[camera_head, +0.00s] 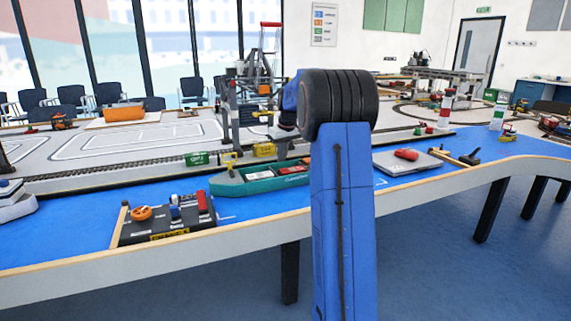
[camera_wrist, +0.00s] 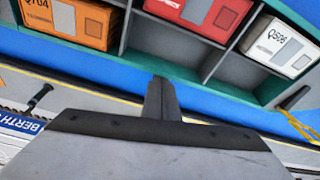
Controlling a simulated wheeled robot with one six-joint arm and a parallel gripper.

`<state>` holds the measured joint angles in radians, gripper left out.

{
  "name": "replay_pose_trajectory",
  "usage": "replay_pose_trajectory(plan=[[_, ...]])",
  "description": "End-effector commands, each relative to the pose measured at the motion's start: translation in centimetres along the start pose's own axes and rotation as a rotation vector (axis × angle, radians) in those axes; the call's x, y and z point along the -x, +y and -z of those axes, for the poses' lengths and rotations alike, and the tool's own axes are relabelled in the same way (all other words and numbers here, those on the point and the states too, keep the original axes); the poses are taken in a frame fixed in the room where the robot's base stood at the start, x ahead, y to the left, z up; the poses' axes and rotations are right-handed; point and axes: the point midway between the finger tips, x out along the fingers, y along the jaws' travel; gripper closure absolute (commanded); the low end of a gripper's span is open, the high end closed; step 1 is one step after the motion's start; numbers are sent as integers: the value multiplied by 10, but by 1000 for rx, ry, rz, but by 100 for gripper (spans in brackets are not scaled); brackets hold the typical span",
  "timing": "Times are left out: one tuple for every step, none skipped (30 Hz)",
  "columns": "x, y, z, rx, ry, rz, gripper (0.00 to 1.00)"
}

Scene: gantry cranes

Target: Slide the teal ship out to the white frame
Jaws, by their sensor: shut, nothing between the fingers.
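The teal ship (camera_head: 258,182) lies on the blue surface alongside the quay in the head view, its right part hidden by my arm. In the wrist view, its teal rim (camera_wrist: 205,87) and open holds show an orange container (camera_wrist: 75,20), a red container (camera_wrist: 200,14) and a white container (camera_wrist: 280,46). My gripper (camera_wrist: 161,88) is shut and empty, its fingertips overlapping the ship's near rim; I cannot tell whether they touch. It is hidden in the head view. White corner marks (camera_head: 228,217) on the blue surface may belong to the white frame, mostly hidden by my arm.
A dark tray (camera_head: 165,232) with an orange ring and small parts stands front left of the ship. A grey tray (camera_head: 395,163) with a red piece and a black hammer-like tool (camera_head: 470,157) lie to the right. A crane (camera_head: 245,110) stands behind.

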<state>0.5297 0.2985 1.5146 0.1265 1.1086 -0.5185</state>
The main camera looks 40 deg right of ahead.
Motion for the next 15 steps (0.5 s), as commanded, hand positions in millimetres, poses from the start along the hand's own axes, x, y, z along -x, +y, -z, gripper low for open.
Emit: replay_pose_trajectory(plan=[[1,0,-3,-1,-1,0,100],[1,0,-4,-1,-1,0,100],[1,0,-5,-1,-1,0,100],[1,0,-7,-1,-1,0,100],[2,0,-8,-1,-1,0,100],[2,0,-9,-1,-1,0,100],[2,0,-10,-1,-1,0,100],[2,0,-12,-1,-1,0,100],[3,0,-13,-1,-1,0,100],[3,0,-14,-1,0,0,100],[4,0,-15,-1,0,0,100],[4,0,-17,-1,0,0,100],[4,0,-18,-1,0,0,100],[5,0,-19,-1,0,0,100],[5,0,-21,-1,0,0,100]])
